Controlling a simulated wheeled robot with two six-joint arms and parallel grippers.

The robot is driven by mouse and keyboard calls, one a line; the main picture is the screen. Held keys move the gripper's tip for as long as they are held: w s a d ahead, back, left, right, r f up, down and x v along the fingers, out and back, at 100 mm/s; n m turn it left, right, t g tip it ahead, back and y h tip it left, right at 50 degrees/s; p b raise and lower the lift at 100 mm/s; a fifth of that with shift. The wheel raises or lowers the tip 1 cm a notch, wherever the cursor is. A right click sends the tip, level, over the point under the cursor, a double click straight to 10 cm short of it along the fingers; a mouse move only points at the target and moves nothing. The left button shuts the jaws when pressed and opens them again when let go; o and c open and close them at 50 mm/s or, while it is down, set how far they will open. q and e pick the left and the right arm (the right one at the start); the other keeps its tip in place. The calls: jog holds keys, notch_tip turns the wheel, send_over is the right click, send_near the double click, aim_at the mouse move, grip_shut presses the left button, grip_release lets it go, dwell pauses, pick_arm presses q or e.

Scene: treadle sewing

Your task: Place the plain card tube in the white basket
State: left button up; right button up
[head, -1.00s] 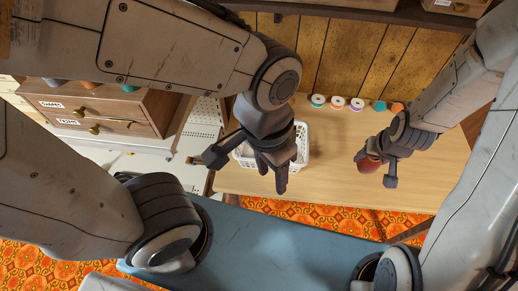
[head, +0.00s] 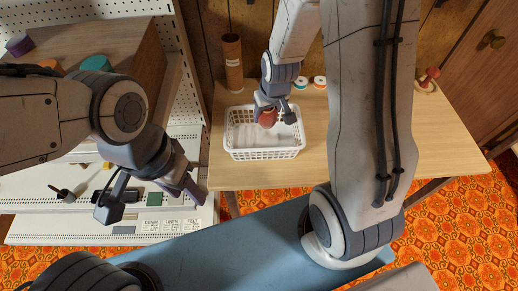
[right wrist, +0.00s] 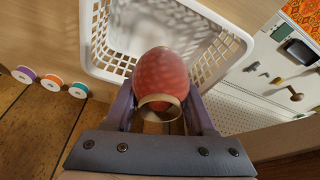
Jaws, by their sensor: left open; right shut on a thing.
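The white basket (head: 264,153) stands on the wooden table and looks empty apart from a pale bottom. A brown tube (head: 233,64), which may be the card tube, stands upright behind it. My right gripper (head: 273,112) is over the basket's back part, shut on a rounded red object (head: 267,118). In the right wrist view that red object (right wrist: 162,75) has a tan ring at its near end and sits between the fingers, in front of the basket (right wrist: 205,65). My left gripper (head: 150,198) is open and empty, left of the table over the white pegboard shelf.
Thread spools (head: 320,82) line the table's back edge. A red-topped item (head: 429,80) stands at the back right. The table (head: 430,140) right of the basket is clear. A wooden drawer unit (head: 110,60) stands at the left.

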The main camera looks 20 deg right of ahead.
jog(key=w+f+b, duration=0.3)
jog(key=b, duration=0.4)
send_over(261, 137)
jog(key=s, duration=0.1)
jog(key=shift+n, duration=0.4)
notch_tip(261, 137, down, 6)
jog(key=shift+s+r, duration=0.1)
pick_arm(q)
notch_tip(261, 137, down, 11)
jog(key=b, duration=0.2)
jog(key=shift+f, duration=0.15)
pick_arm(e)
jog(key=shift+f, duration=2)
jog(key=shift+f+b, duration=0.15)
jog(key=shift+b, duration=0.25)
jog(key=o, duration=1.3)
pick_arm(q)
jog(key=shift+f, duration=0.15)
